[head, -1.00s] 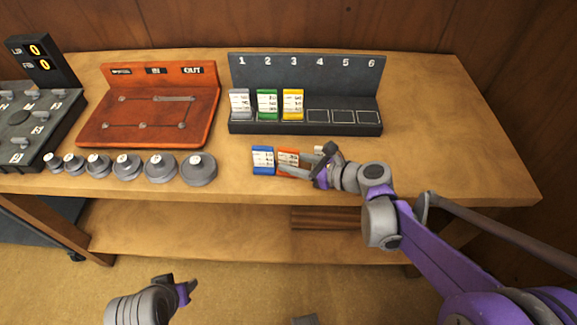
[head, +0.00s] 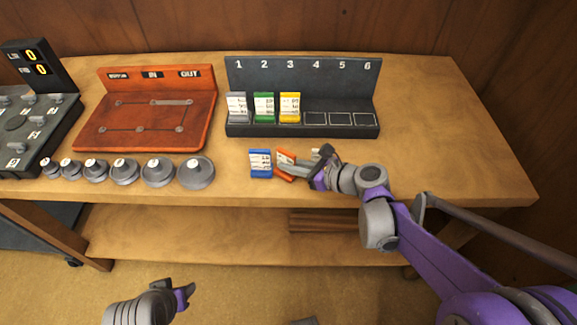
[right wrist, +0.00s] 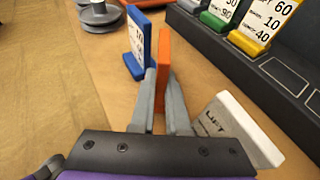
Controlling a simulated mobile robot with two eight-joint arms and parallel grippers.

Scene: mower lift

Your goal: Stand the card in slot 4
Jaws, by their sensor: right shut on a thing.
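The orange card (head: 284,165) is between the fingers of my right gripper (head: 300,168), which is shut on it; it sits tilted in front of the rack. The right wrist view shows the orange card (right wrist: 164,62) edge-on between both fingertips (right wrist: 160,95). The dark rack (head: 300,85) has numbered slots. Slots 1, 2 and 3 hold a grey card (head: 237,105), a green card (head: 264,105) and a yellow card (head: 290,105). Slot 4 (head: 315,118) is empty, like 5 and 6. My left gripper (head: 182,294) is low at the front, off the table; its opening is unclear.
A blue card (head: 260,163) stands close left of the orange one. A white card (right wrist: 240,125) lies close beside the right gripper. Several grey weights (head: 158,172) line the table front at left, before a red-brown board (head: 150,125). The table right of the rack is clear.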

